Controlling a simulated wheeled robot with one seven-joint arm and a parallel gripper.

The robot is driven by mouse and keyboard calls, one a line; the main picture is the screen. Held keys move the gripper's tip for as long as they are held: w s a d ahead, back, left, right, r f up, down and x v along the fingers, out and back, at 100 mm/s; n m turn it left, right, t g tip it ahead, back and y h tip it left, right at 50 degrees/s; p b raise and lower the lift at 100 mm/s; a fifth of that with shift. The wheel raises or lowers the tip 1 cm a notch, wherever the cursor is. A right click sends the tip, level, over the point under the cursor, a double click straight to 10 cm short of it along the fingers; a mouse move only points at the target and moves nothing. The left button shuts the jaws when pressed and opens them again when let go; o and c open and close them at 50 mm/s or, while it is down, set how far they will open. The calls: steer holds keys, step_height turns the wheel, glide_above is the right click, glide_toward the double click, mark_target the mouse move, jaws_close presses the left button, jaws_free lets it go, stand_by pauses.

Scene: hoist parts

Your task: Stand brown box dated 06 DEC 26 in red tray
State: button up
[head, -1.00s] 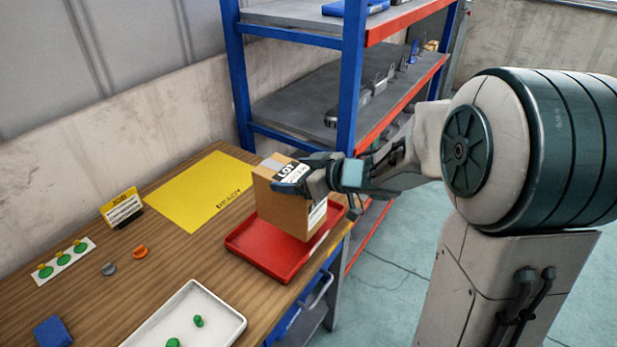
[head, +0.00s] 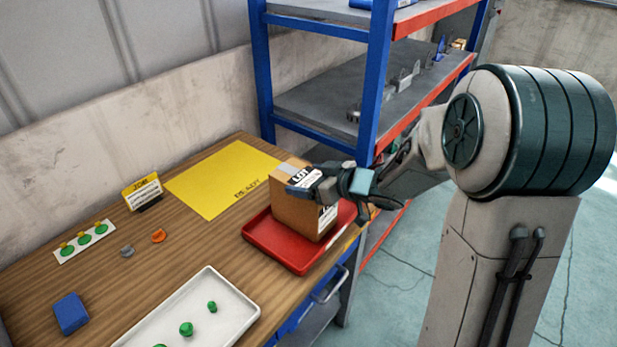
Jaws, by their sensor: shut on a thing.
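The brown box (head: 296,213) is upright, with a white label on its side and a black-and-white "LOT" label near its top. I cannot read a date on it. Its lower end is inside the red tray (head: 262,241), and whether its bottom touches the tray floor is hard to tell. My gripper (head: 312,184) is shut on the box near its top, reaching in from the right. The fingers cover part of the label. The red tray lies at the table's right edge.
A yellow mat marked READY (head: 217,183) lies behind the tray. A white tray (head: 243,310) with green pieces is in front. A blue block (head: 71,314), small orange piece (head: 158,236) and yellow sign (head: 142,191) are to the left. A blue-posted shelf (head: 378,85) stands behind.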

steer(key=o, duration=2)
steer(key=shift+f, duration=0.1)
steer(key=shift+c, duration=0.2)
steer(key=shift+r, duration=0.25)
steer(key=s+d+r+m+t+h, duration=0.1)
steer(key=s+d+r+m+h, duration=0.2)
steer(key=d, duration=0.4)
steer(key=s+d+r+m+t+h+p, duration=0.1)
steer(key=s+d+r+m+h, duration=0.1)
steer(key=d+h, duration=0.35)
steer(key=s+d+r+m+t+h, duration=0.1)
steer(key=s+d+r+m+h, duration=0.15)
steer(key=d, duration=0.45)
steer(key=s+a+f+m+g, duration=0.1)
steer(key=s+g, duration=0.3)
steer(key=s, duration=0.5)
steer(key=s+a+f+m+g, duration=0.2)
steer(key=s+a+g, duration=0.1)
steer(key=s, duration=0.6)
steer(key=shift+a+f+g, duration=0.3)
steer(key=shift+a+g, duration=0.1)
steer(key=shift+g, duration=0.2)
